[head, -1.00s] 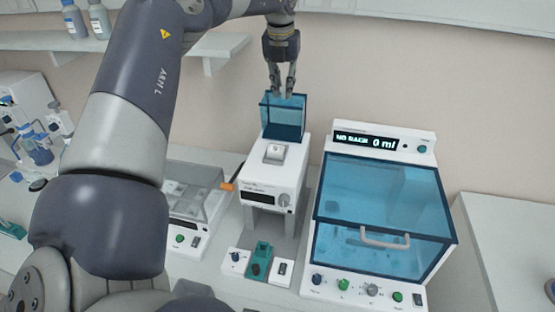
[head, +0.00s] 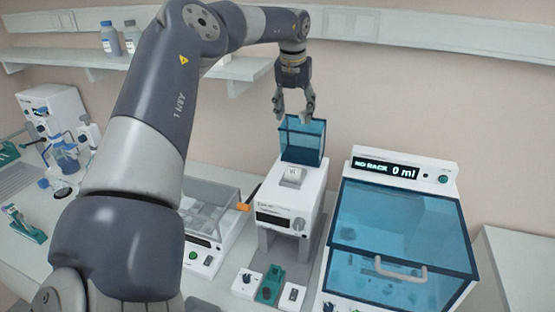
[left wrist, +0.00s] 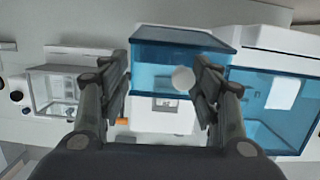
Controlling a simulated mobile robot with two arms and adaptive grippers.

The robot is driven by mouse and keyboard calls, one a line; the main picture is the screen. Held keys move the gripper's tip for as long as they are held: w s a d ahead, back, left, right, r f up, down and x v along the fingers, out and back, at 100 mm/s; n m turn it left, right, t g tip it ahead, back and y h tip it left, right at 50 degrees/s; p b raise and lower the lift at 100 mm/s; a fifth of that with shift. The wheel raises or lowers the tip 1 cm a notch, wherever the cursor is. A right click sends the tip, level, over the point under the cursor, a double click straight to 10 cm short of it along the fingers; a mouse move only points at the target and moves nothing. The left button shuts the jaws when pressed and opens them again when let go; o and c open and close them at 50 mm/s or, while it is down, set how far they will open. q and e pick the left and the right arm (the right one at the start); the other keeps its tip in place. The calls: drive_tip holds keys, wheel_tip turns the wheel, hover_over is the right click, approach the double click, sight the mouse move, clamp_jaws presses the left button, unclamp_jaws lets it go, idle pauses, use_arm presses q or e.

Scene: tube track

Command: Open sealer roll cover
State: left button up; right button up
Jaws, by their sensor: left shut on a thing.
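The sealer (head: 285,206) is a white box with a dark display and a knob, in the middle of the head view. Its blue see-through roll cover (head: 301,143) stands at its back top. My left gripper (head: 296,117) points down at the cover's upper edge, fingers spaced apart, shut on the cover. In the left wrist view the fingers (left wrist: 160,95) lie either side of part of the blue cover (left wrist: 170,57), with a pale round part between them. The exact contact is hard to see. My right gripper is out of view.
A larger machine with a blue lid (head: 400,240) and a "NO RACK 0 ml" display stands close on the right. A clear-lidded device (head: 213,210) is on the left. A wall shelf (head: 85,62) with bottles is behind my left arm.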

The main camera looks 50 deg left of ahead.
use_arm(q)
drive_tip(key=shift+s+a, duration=0.15)
drive_tip(key=shift+a, duration=0.15)
